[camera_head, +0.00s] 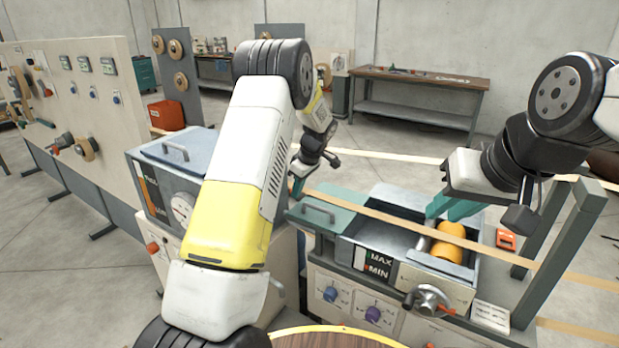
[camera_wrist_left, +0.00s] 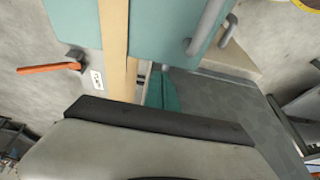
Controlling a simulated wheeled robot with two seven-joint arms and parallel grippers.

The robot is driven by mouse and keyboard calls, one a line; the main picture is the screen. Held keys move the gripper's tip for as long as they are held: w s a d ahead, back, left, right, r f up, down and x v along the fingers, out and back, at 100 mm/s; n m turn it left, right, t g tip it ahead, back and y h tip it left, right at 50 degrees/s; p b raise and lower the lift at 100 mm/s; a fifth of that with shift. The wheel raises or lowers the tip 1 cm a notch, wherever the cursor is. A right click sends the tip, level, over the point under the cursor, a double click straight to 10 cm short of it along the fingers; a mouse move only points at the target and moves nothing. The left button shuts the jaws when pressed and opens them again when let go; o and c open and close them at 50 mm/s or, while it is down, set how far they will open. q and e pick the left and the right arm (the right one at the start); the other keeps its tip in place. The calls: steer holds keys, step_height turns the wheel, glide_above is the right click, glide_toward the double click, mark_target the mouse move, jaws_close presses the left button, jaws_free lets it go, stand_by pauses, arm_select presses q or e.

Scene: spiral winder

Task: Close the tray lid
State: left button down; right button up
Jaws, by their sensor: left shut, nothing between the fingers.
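The tray (camera_head: 400,236) is an open metal box with MAX and MIN marks on its front, and a yellow roller (camera_head: 449,241) lies inside. A teal lid (camera_head: 338,218) with a grey bar handle (camera_head: 318,208) lies at the tray's left end, leaving the roller uncovered. The lid and handle also seem to show in the left wrist view (camera_wrist_left: 150,30). My left gripper (camera_head: 297,187) is shut and empty, just behind and left of the lid handle; my forearm partly hides the area. My right gripper (camera_head: 452,208) hovers over the tray's right part; its finger gap is unclear.
A second box (camera_head: 170,165) with a closed, handled lid stands left. A pale strip (camera_head: 430,226) runs across the tray's top. Green posts (camera_head: 570,235) and an orange device (camera_head: 506,239) stand right. A crank knob (camera_head: 430,300) juts from the front.

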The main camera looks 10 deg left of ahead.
arm_select(q)
steer(key=x, duration=0.3)
steer(key=shift+a+f, duration=0.1)
steer(key=shift+f, duration=0.15)
